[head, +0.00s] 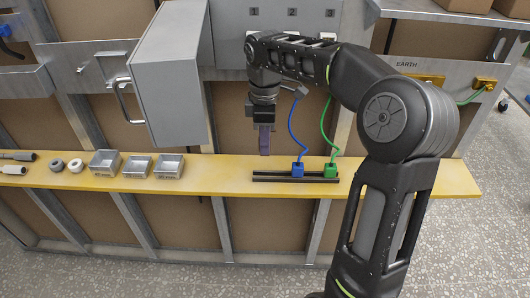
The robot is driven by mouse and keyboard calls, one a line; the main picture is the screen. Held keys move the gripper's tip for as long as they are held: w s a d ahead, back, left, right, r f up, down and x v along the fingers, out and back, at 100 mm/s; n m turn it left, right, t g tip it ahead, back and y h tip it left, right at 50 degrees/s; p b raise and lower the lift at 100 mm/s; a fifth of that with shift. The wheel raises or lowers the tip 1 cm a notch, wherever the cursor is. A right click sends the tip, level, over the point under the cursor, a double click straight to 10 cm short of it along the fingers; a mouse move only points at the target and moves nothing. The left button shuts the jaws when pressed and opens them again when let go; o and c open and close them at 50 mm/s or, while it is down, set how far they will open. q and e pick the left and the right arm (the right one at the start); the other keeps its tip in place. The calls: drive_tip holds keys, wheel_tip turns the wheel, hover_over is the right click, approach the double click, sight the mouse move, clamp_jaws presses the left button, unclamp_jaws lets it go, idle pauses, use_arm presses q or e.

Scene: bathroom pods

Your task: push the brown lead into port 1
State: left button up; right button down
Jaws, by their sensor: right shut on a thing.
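My right gripper (265,140) points straight down over the shelf's back edge, left of the plugs in the black rail (272,177). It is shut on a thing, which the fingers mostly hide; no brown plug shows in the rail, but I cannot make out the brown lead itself. A blue plug (298,169) and a green plug (331,170) stand in the rail with their leads rising behind my arm. The grey panel above bears the numbers 1 (254,12), 2 and 3. My right arm hides much of the area below the numbers, including port 1. My left gripper is not in view.
A grey cabinet (165,75) with a handle juts out left of the panel. The yellow shelf (215,175) holds small metal trays (137,166) and ring parts (75,165) at the left. An EARTH label (406,64) and a yellow terminal (485,84) with a green wire are at right.

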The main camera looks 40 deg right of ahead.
drive_tip(key=shift+r, duration=0.35)
drive_tip(key=shift+f, duration=0.1)
idle(0.4)
